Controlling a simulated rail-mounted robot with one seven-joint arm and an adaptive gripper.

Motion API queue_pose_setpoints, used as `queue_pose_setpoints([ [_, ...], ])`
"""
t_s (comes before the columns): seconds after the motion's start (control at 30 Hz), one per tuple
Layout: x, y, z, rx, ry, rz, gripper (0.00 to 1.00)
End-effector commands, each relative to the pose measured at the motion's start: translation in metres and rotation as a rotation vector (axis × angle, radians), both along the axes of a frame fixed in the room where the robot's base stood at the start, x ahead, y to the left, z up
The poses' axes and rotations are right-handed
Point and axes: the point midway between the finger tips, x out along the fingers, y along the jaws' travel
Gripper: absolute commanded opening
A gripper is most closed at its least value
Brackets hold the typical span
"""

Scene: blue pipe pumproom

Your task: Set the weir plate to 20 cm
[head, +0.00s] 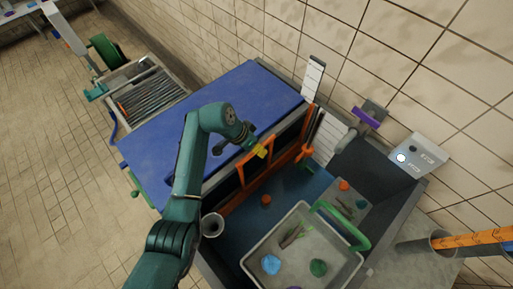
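An orange frame (278,163) crosses the tank between the raised blue surface and the lower, darker basin; I take it to be part of the weir plate, dark behind. An orange star-shaped knob (305,153) sits at its right end. A white gauge strip (314,76) with dark marks stands against the wall; its figures are too small to read. My gripper (260,150) is over the frame's upper edge, at a yellow piece. I cannot tell whether it touches this, or whether its fingers are open.
In the lower basin stands a grey tray (348,273) with a green handle (340,225) and several small items. A pale cup (212,226) is beside my arm. A purple-handled valve (367,118) and a grey button box (418,154) are at right. An orange pipe (474,239) juts in.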

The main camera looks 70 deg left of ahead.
Motion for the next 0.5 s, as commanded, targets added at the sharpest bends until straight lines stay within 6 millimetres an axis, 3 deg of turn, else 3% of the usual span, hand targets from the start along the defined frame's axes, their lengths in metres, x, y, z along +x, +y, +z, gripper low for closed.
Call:
queue_pose_setpoints([
  [0.3, 0.0025, -0.0002, -0.0047, 0.0, 0.0, -0.001, 0.45],
  [0.37, 0.0024, -0.0002, -0.0046, 0.0, 0.0, 0.0, 0.37],
  [0.5, 0.0023, -0.0002, -0.0045, 0.0, 0.0, 0.0, 0.1],
])
